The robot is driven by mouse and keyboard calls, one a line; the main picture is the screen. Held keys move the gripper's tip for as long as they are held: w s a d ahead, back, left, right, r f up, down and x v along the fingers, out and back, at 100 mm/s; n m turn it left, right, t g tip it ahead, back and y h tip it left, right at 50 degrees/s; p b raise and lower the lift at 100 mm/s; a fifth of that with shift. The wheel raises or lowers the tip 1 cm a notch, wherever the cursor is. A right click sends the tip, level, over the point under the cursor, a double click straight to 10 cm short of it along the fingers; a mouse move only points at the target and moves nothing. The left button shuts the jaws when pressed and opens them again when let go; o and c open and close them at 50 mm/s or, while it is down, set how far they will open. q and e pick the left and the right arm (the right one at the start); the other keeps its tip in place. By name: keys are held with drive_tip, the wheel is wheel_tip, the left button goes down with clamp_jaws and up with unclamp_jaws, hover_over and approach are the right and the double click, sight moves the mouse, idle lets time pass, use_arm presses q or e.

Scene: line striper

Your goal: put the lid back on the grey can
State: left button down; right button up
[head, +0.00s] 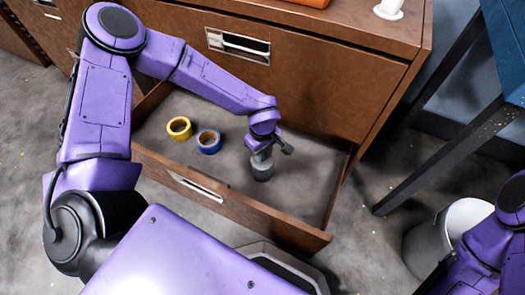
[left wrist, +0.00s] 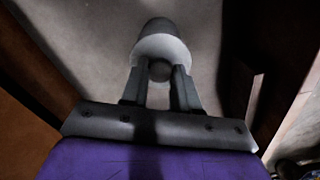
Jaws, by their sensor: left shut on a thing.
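The grey can (head: 262,173) stands in the open drawer, right of two tape rolls. In the left wrist view the can (left wrist: 158,25) shows as a grey cylinder beyond the fingertips. A paler round lid (left wrist: 160,48) with a dark rounded knob is at its near end. My left gripper (head: 264,146) reaches down over the can from above. In the wrist view its fingers (left wrist: 160,78) are shut on the knob. The lid looks in line with the can, touching or very close; I cannot tell if it is fully seated. My right gripper is out of view.
A yellow tape roll (head: 179,128) and a blue tape roll (head: 209,141) lie in the drawer (head: 290,190). Its walls surround the can. A pale bucket (head: 432,240) stands on the floor at right, beside a dark-legged blue piece of furniture (head: 460,125).

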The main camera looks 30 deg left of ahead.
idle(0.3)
use_arm(q)
drive_tip(key=shift+c, duration=1.4)
unclamp_jaws()
drive_tip(key=shift+r+p, duration=0.35)
wheel_tip(320, 180, up, 6)
drive_tip(key=p, duration=0.8)
drive_tip(key=shift+r, duration=0.25)
drive_tip(key=shift+f, duration=0.1)
